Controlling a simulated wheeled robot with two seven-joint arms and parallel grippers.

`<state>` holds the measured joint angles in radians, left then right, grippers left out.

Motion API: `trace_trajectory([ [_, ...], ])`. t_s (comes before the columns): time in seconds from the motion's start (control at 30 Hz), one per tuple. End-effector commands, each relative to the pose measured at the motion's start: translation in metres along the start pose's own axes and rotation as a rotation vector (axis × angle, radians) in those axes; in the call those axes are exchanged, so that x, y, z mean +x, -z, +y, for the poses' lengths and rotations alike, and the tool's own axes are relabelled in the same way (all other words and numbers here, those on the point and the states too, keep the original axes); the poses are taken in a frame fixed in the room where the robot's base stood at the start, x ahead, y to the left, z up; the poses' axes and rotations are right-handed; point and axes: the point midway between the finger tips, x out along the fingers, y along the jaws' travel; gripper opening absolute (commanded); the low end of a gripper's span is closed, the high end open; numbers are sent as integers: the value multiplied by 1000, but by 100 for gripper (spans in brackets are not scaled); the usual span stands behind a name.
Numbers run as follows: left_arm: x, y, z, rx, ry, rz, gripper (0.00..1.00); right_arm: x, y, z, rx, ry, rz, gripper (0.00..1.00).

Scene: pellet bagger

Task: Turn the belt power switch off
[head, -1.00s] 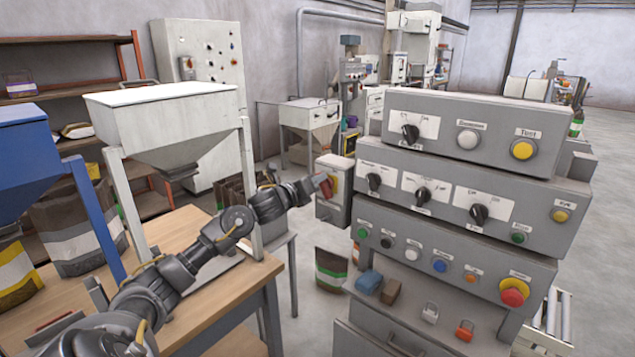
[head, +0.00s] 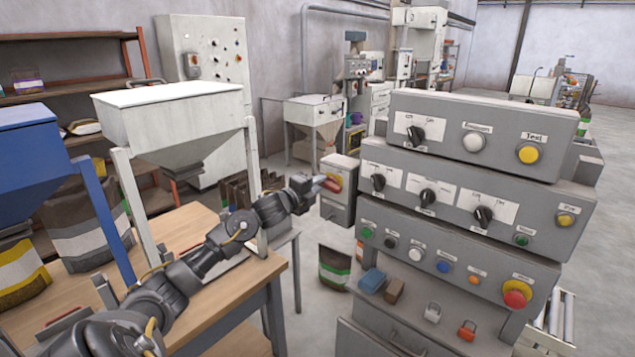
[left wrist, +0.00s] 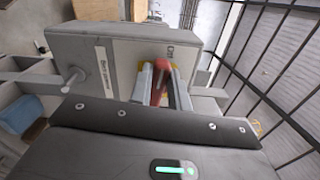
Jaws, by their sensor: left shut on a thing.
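The belt power switch is a red rotary handle (head: 331,185) on a yellow plate (head: 337,174), on the front of a small grey box (head: 338,210) at the left side of the console. My left gripper (head: 320,181) reaches it from the left and is shut on the red handle. In the left wrist view the red handle (left wrist: 160,78) sits between the two fingers (left wrist: 158,88), with the yellow plate behind. The box carries a label and an "ON"-like marking too small to read surely. The fingers partly hide the handle. My right gripper is not in view.
The grey console (head: 470,190) with knobs, buttons and a red emergency button (head: 517,294) stands right of the box. A white hopper (head: 170,115) and wooden table (head: 190,235) lie behind and under my left arm. A bag (head: 334,268) stands on the floor below.

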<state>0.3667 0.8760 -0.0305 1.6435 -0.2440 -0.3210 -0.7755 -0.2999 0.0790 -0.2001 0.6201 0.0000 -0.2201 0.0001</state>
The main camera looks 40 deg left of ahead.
Motion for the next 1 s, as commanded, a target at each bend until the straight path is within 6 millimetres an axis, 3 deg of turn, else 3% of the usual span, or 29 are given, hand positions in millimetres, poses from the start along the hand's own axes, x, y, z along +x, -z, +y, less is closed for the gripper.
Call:
trace_trajectory([
  [0.03,0,7,8,-23,-15,15,0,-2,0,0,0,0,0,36],
  [0.33,0,8,9,-124,-13,15,0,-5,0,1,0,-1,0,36],
  [0.87,0,8,9,-145,-11,16,0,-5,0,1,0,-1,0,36],
  [0.9,0,8,9,-144,-11,16,22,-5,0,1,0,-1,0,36],
  [1.0,0,7,8,-144,-10,14,35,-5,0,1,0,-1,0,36],
])
